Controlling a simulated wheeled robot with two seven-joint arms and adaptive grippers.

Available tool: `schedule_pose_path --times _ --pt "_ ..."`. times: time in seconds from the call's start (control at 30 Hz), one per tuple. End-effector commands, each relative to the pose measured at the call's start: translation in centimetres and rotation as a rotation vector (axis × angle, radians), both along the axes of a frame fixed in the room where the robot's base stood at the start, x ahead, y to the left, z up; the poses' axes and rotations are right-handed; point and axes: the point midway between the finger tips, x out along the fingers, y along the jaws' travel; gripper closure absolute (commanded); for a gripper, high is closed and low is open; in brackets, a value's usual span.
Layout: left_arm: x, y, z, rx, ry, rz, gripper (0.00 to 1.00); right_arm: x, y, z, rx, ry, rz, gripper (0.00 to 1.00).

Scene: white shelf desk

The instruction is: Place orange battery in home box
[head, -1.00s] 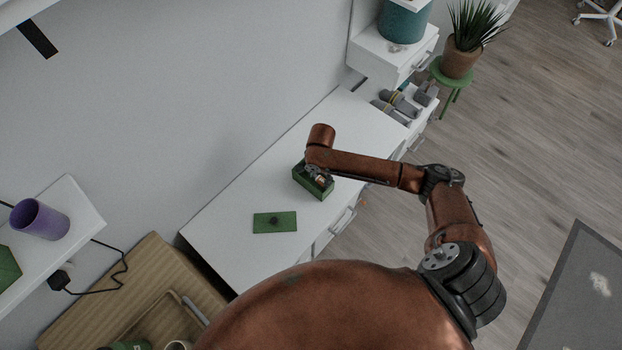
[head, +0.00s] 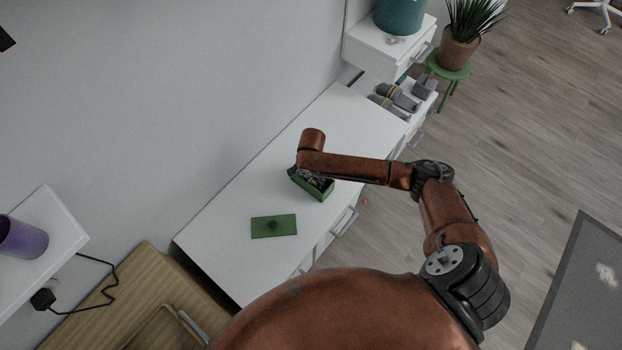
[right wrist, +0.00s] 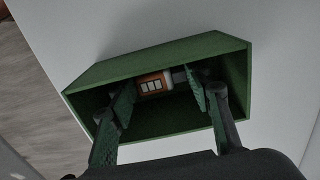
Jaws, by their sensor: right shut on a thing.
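The green box (head: 325,194) stands open on the white desk (head: 236,196). It also fills the middle of the right wrist view (right wrist: 170,128). My right gripper (head: 313,179) reaches down into the box; its fingers show in the right wrist view (right wrist: 160,92). They are shut on the orange battery (right wrist: 153,84), which has a pale label with dark marks and lies inside the box outline. I cannot tell whether the battery touches the box floor. In the head view the arm hides most of the gripper and the battery. My left gripper is not in view.
A flat green lid-like plate (head: 274,226) with a dark knob lies on the desk. Grey tool-like objects (head: 398,98) sit at the far end. A potted plant (head: 460,48) stands beyond. The desk left of the box is clear.

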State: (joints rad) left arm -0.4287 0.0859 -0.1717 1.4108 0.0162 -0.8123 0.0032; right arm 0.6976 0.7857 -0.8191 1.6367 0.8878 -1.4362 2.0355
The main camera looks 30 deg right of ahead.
Motion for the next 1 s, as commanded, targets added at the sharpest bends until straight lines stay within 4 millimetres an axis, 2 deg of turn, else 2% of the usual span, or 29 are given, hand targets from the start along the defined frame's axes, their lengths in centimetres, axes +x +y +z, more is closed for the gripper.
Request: schedule_pose_path --times 0.3,0.33,0.57,0.87,1.0 --pt "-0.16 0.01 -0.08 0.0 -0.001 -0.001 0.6 0.01 0.04 -0.12 0.0 -0.001 0.0 0.78" --pt "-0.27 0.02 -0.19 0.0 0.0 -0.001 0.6 0.03 0.02 -0.13 0.0 -0.001 0.0 0.53" --pt "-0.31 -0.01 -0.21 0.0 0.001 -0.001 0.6 0.01 -0.01 -0.16 0.0 0.0 0.0 0.38" --pt "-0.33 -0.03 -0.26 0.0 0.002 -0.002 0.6 0.02 -0.03 -0.08 -0.001 0.0 0.0 0.37" --pt "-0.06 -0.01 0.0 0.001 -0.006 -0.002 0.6 0.01 -0.02 0.83 -0.001 -0.001 0.0 0.37"
